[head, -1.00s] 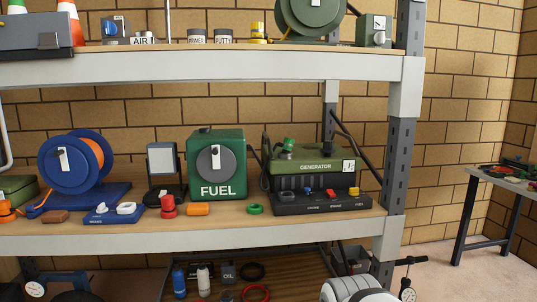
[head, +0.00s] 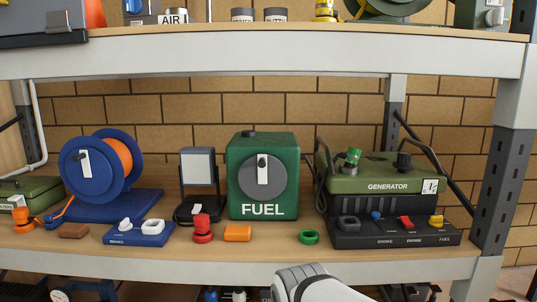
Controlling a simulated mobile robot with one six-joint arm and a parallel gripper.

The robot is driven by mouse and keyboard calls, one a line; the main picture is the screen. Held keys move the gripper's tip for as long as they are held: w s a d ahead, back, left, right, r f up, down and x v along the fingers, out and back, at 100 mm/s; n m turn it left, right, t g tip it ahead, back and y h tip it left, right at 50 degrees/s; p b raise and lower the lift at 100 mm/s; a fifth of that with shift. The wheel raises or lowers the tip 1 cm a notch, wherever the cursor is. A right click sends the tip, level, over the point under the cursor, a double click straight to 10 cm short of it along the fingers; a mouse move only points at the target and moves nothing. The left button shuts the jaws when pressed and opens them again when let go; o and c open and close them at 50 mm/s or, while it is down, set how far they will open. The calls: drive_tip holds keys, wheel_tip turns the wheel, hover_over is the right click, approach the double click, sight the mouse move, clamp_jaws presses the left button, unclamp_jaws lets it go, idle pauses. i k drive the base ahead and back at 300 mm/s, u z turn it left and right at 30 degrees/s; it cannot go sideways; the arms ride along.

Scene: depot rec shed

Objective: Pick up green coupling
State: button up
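Two green pieces could be the green coupling, and I cannot tell which it is. A small green ring (head: 309,237) lies flat near the front edge of the middle shelf, between an orange block and the generator. A green fitting (head: 353,157) stands tilted on top of the green generator (head: 390,172). Both are untouched. My gripper is not in view.
The middle shelf (head: 270,272) also holds a green fuel box (head: 262,210), a red knob piece (head: 202,229), an orange block (head: 238,233) and a blue hose reel (head: 88,172). The upper shelf (head: 250,52) hangs above. A grey post (head: 503,180) stands at the right.

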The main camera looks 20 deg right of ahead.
sight(351, 157)
drive_tip(key=z, duration=0.15)
drive_tip(key=i, duration=1.1)
drive_tip(key=z, duration=1)
drive_tip(key=i, duration=0.3)
drive_tip(key=z, duration=0.2)
